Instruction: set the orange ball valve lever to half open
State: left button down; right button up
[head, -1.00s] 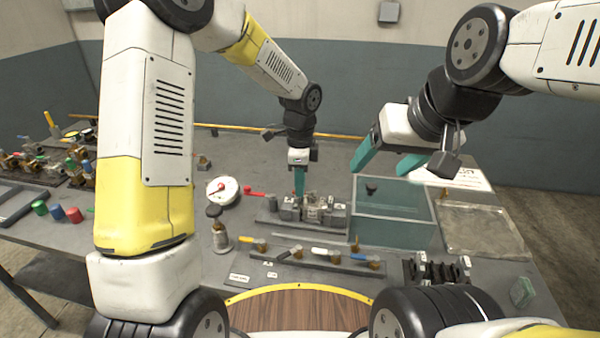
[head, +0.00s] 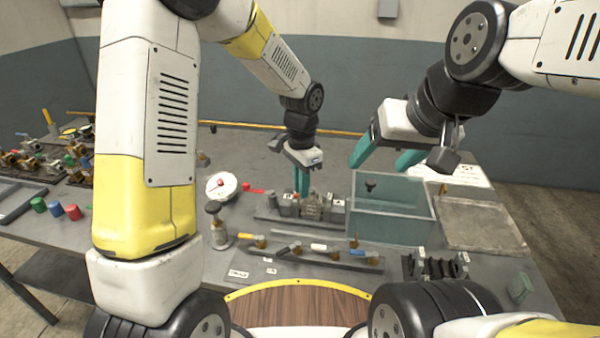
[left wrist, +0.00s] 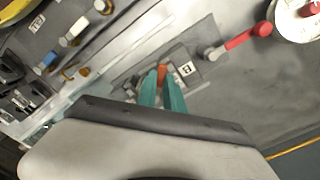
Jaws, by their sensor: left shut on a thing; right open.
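My left gripper (head: 302,188) points down at a grey valve block (head: 322,208) on a dark base plate in the middle of the bench. In the left wrist view, its teal fingers (left wrist: 163,92) are closed around the orange lever (left wrist: 162,73), whose tip shows between them. In the head view the fingers hide most of this lever, so its angle is hard to tell. My right gripper (head: 380,165) is open and empty, in the air above the clear glass-like bin.
The clear bin (head: 392,222) stands right of the valve block. A valve row with yellow, white and blue levers (head: 318,250) lies in front. A red lever (head: 252,188) and a round white gauge (head: 221,187) are to the left. More valves crowd the far left.

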dwell(0.3)
pick_arm(q)
jog(key=c, duration=1.5)
grip_release()
jog(key=shift+o, duration=0.2)
notch_tip(320, 180, up, 7)
jog(key=shift+r, duration=0.4)
